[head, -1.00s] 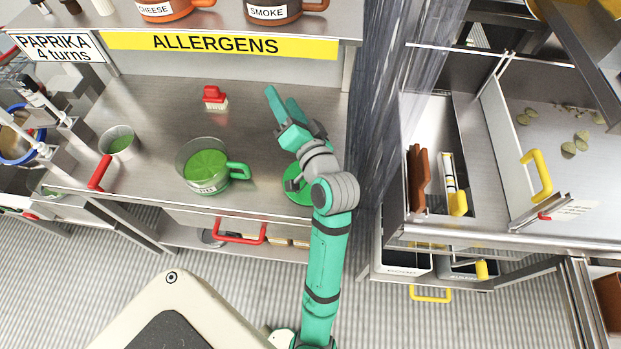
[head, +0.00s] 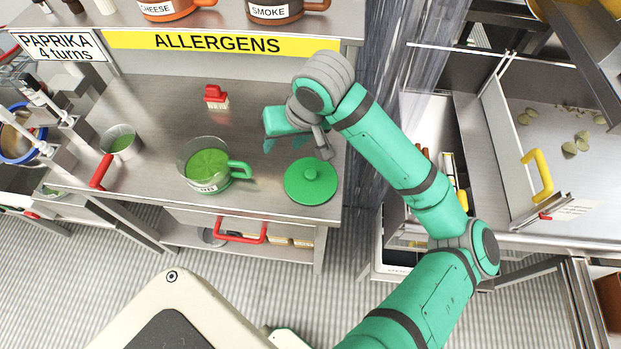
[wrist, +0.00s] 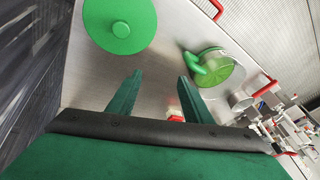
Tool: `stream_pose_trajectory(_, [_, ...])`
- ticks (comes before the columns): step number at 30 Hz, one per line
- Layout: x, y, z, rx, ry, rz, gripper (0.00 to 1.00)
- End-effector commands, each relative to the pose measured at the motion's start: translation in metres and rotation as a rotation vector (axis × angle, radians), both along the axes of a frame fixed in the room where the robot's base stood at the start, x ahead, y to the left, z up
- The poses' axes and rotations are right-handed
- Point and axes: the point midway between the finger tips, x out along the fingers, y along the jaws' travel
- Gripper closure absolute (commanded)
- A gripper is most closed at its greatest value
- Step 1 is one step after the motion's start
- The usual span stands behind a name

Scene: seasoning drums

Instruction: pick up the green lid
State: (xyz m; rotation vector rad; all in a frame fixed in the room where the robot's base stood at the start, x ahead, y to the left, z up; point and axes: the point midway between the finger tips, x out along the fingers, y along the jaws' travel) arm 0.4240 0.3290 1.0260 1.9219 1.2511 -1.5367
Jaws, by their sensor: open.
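The green lid (head: 311,182) is a flat round disc with a small knob on top. It lies on the steel counter near its front right corner.
A clear pot with green contents and a green handle (head: 238,170) stands left of the lid. A small cup (head: 122,142) stands farther left. An upper shelf with the ALLERGENS sign (head: 217,43) and a grey curtain (head: 385,85) bound the space.

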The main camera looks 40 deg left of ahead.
Motion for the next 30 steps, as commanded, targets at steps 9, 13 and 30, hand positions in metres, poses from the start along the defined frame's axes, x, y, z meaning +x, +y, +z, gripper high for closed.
stream_pose_trajectory(9, [0.017,-0.061,0.0,-0.294,-0.058,-0.021,0.54])
stream_pose_trajectory(13, [0.018,-0.065,-0.008,-0.318,-0.059,-0.024,0.54])
stream_pose_trajectory(30, [0.024,-0.057,-0.067,-0.318,-0.059,-0.021,0.54])
